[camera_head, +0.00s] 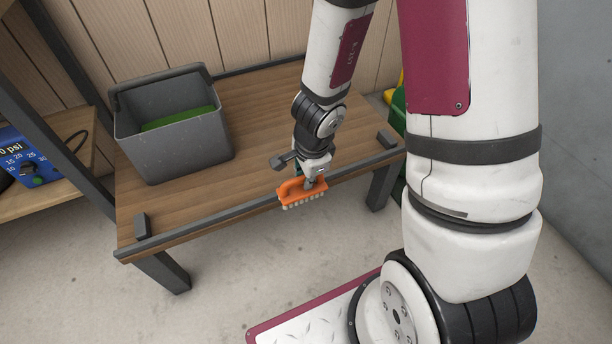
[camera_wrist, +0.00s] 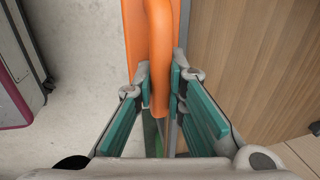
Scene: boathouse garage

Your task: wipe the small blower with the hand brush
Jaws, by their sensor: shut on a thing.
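The hand brush (camera_head: 302,192) has an orange body and handle with pale bristles pointing down. My gripper (camera_head: 312,177) is shut on its handle and holds it at the front edge of the wooden bench, with the bristles over the floor side. In the wrist view the orange brush (camera_wrist: 160,50) runs up between the teal-padded fingers of my gripper (camera_wrist: 160,90). I cannot make out the small blower in either view. A green thing (camera_head: 178,118) lies inside the grey bin, mostly hidden by its walls; I cannot tell what it is.
The grey bin (camera_head: 185,153) with a raised handle stands at the left of the wooden bench (camera_head: 255,110). The bench has a dark raised front rail. A blue box marked psi (camera_head: 30,160) sits on a shelf at left. The bench's middle is clear.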

